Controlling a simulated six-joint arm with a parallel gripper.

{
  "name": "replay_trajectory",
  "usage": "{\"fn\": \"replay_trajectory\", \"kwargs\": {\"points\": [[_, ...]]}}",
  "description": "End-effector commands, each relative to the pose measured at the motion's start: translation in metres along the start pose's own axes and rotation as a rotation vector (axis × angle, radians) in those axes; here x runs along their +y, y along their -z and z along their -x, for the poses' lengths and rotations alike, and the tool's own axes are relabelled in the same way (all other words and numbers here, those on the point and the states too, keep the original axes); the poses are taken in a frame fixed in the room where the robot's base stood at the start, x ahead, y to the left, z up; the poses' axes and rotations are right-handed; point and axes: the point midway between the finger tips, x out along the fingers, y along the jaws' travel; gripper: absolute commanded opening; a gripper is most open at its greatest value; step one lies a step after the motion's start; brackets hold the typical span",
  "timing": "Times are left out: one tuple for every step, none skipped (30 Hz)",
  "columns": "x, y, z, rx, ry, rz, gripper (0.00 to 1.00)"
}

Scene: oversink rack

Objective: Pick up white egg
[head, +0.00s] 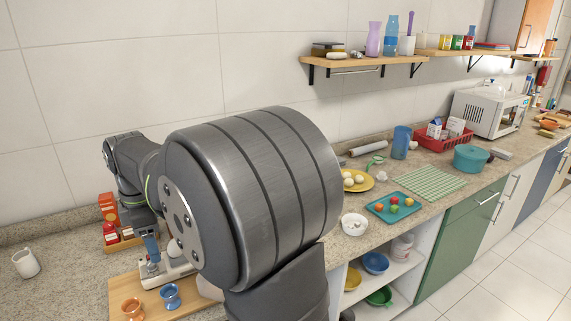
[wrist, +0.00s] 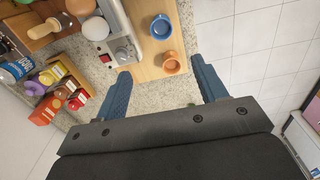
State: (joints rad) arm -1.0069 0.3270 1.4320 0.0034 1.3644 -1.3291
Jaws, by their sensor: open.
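Several pale, egg-shaped things (head: 359,179) lie on a yellow plate (head: 367,186) on the counter, right of my arm in the head view. I cannot tell which one is the white egg. My gripper (wrist: 160,70) is open and empty, its blue fingers wide apart in the wrist view. It also shows in the head view (head: 151,255), at the lower left beside a wooden board (head: 118,292). It is far from the yellow plate.
A blue cup (head: 171,297) and an orange cup (head: 132,310) stand on the board near my gripper. A box of colourful packets (head: 110,221) is close by. A teal tray (head: 394,209) and white bowl (head: 355,225) are near the plate. Shelves (head: 360,60) hang above.

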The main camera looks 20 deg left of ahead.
Motion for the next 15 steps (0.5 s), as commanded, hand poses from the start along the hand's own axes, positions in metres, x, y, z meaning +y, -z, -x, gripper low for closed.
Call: {"fn": "replay_trajectory", "kwargs": {"points": [[0.000, 0.000, 0.000, 0.000, 0.000, 0.000, 0.64], [0.000, 0.000, 0.000, 0.000, 0.000, 0.000, 0.64], [0.000, 0.000, 0.000, 0.000, 0.000, 0.000, 0.64], [0.000, 0.000, 0.000, 0.000, 0.000, 0.000, 0.64], [0.000, 0.000, 0.000, 0.000, 0.000, 0.000, 0.64], [0.000, 0.000, 0.000, 0.000, 0.000, 0.000, 0.64], [0.000, 0.000, 0.000, 0.000, 0.000, 0.000, 0.64], [0.001, 0.000, 0.000, 0.000, 0.000, 0.001, 0.64], [0.005, -0.001, 0.002, 0.000, -0.001, 0.006, 0.64], [0.009, -0.002, 0.003, 0.000, -0.001, 0.013, 0.64], [0.015, -0.004, 0.004, -0.001, 0.000, 0.024, 0.64], [0.024, -0.006, 0.008, -0.001, 0.002, 0.043, 0.64], [0.033, -0.009, 0.010, -0.002, 0.002, 0.060, 0.64], [0.042, -0.012, 0.014, -0.002, 0.003, 0.080, 0.64], [0.055, -0.016, 0.018, -0.003, 0.005, 0.107, 0.64]]}}
